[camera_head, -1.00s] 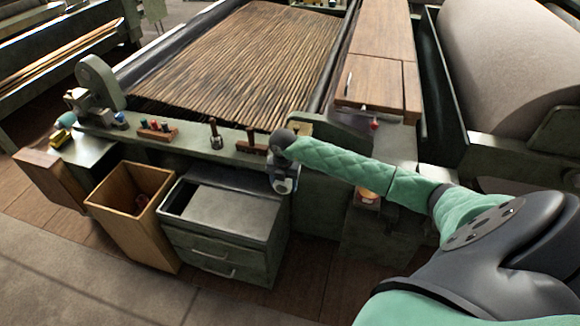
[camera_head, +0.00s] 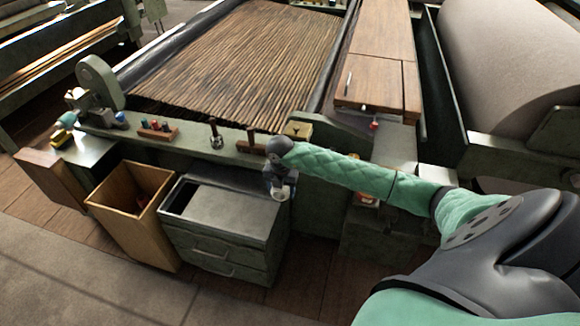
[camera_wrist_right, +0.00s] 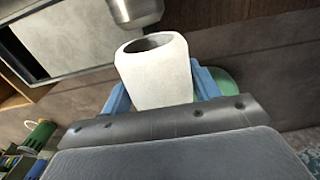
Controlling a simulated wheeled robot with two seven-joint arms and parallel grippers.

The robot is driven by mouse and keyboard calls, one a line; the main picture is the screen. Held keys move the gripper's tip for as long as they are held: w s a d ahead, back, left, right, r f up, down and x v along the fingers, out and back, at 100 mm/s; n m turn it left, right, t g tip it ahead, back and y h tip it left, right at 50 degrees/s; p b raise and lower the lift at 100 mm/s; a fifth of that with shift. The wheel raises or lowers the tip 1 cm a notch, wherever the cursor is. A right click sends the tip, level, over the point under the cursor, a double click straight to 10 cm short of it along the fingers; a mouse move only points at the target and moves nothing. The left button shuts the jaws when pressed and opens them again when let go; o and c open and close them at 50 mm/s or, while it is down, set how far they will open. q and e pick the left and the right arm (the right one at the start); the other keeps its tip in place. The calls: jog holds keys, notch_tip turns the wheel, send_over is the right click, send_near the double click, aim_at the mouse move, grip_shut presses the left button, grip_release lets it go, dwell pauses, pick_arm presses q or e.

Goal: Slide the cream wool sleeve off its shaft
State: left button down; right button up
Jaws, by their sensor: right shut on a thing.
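The cream wool sleeve (camera_wrist_right: 152,75) is a pale hollow tube in the right wrist view, its open end facing up the picture. My right gripper (camera_wrist_right: 160,90) is shut on it, with a blue finger on each side. In the head view the gripper (camera_head: 278,178) is in front of the machine's front rail, and the sleeve's pale end (camera_head: 281,194) shows small below it. A bare metal cylinder (camera_wrist_right: 135,10), which looks like the shaft, ends just beyond the sleeve's mouth, with a visible gap between them. My left gripper is not in view.
A grey drawer cabinet (camera_head: 228,218) and an open wooden bin (camera_head: 110,187) stand below the rail, left of the gripper. The rail (camera_head: 178,142) carries a rack of coloured pegs (camera_head: 158,129) and other small tools. A large roller (camera_head: 515,60) is at right.

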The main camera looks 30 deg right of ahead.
jog(key=shift+s+a, duration=0.1)
jog(key=shift+a, duration=0.05)
dwell(0.3)
jog(key=s+a+r+p, duration=0.2)
jog(key=a+r, duration=0.1)
jog(key=shift+s, duration=0.3)
dwell(0.4)
